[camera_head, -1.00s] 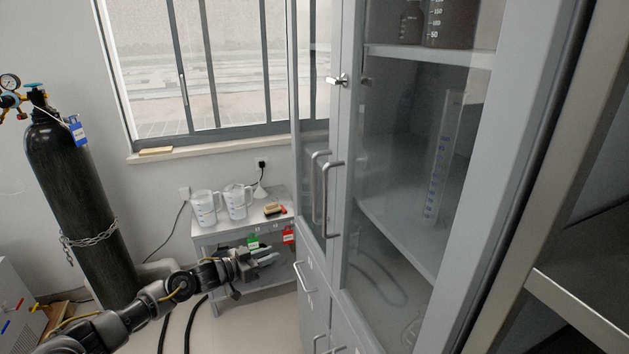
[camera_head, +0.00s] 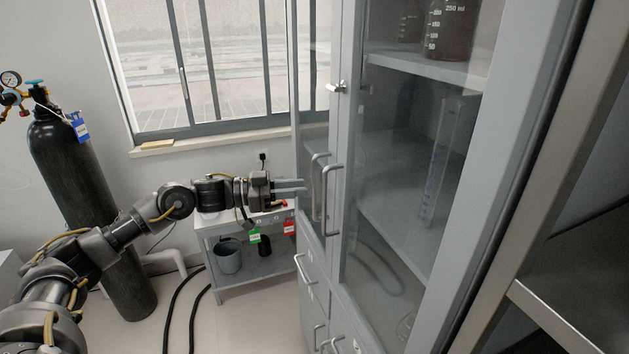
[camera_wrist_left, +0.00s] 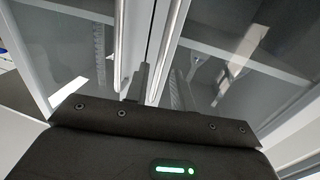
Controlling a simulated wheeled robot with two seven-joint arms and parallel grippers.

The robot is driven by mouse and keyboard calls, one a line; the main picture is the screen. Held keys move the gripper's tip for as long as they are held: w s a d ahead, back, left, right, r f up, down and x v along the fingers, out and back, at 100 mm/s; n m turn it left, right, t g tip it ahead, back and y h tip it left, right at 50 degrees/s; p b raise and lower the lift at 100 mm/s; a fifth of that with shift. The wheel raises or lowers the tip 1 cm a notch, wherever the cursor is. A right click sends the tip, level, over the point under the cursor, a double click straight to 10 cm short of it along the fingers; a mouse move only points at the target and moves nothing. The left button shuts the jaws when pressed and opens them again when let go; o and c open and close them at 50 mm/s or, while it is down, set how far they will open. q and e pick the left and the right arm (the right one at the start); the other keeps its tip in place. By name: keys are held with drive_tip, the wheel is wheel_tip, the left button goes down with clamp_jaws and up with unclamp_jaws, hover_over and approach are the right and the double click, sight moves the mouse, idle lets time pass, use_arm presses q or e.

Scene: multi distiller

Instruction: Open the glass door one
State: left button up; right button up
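The tall grey cabinet has two shut glass doors, a narrow-looking left one (camera_head: 314,150) and a wide right one (camera_head: 400,200). The left door's vertical bar handle (camera_head: 317,188) and the right door's handle (camera_head: 327,200) stand side by side at the middle seam. My left gripper (camera_head: 303,186) points at these handles from the left, fingers extended and empty. In the left wrist view its two fingers (camera_wrist_left: 160,85) are apart. There, one handle (camera_wrist_left: 168,50) runs down between the fingers and the other handle (camera_wrist_left: 121,40) lies left of them. Contact cannot be told. My right gripper is not in view.
A small grey side table (camera_head: 245,270) stands behind my left arm. A black gas cylinder (camera_head: 70,170) stands at the left, and a metal shelf frame (camera_head: 560,300) is close at the right.

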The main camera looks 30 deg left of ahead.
use_arm(q)
drive_tip(key=p+x, duration=0.1)
drive_tip(key=x, duration=0.4)
clamp_jaws()
